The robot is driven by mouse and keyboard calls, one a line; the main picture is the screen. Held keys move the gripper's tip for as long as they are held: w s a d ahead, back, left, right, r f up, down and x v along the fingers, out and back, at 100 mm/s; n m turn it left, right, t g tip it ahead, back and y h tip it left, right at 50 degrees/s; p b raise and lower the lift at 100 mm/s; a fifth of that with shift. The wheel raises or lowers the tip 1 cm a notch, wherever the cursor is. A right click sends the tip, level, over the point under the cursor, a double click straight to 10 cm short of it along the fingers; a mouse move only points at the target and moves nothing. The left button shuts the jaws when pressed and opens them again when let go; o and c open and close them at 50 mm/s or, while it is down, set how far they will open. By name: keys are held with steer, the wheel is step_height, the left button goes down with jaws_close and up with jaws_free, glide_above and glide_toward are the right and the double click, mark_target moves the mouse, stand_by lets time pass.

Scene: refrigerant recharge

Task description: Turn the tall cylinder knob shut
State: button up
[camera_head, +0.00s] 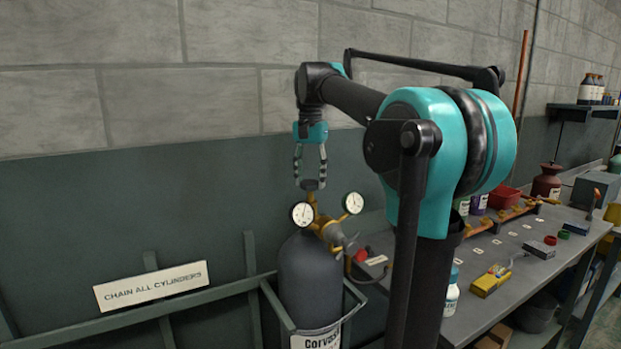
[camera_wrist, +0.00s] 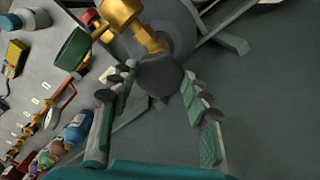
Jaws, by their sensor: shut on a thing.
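The tall dark grey cylinder (camera_head: 310,275) stands upright in a green rack against the wall. On top is a brass valve (camera_head: 312,203) with its dark knob (camera_head: 312,185). My gripper (camera_head: 311,180) points straight down over the valve, its fingers closed around the knob. In the wrist view, the dark knob (camera_wrist: 160,75) sits between the fingertips of my gripper (camera_wrist: 157,78), with brass fittings (camera_wrist: 125,15) beyond it. Part of the knob is hidden by the fingers in the head view.
Two gauges (camera_head: 302,214) (camera_head: 353,203) and a regulator sit close to the valve. The rack rail (camera_head: 140,317) carries a sign (camera_head: 151,286). A workbench (camera_head: 515,262) on the right holds bottles, tools and a yellow device (camera_head: 487,284). The wall is close behind.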

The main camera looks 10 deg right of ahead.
mark_target(311, 182)
steer(key=shift+m, duration=0.4)
steer(key=o, duration=1.2)
steer(key=shift+c, duration=0.2)
step_height(311, 182, up, 12)
steer(key=shift+s, duration=0.1)
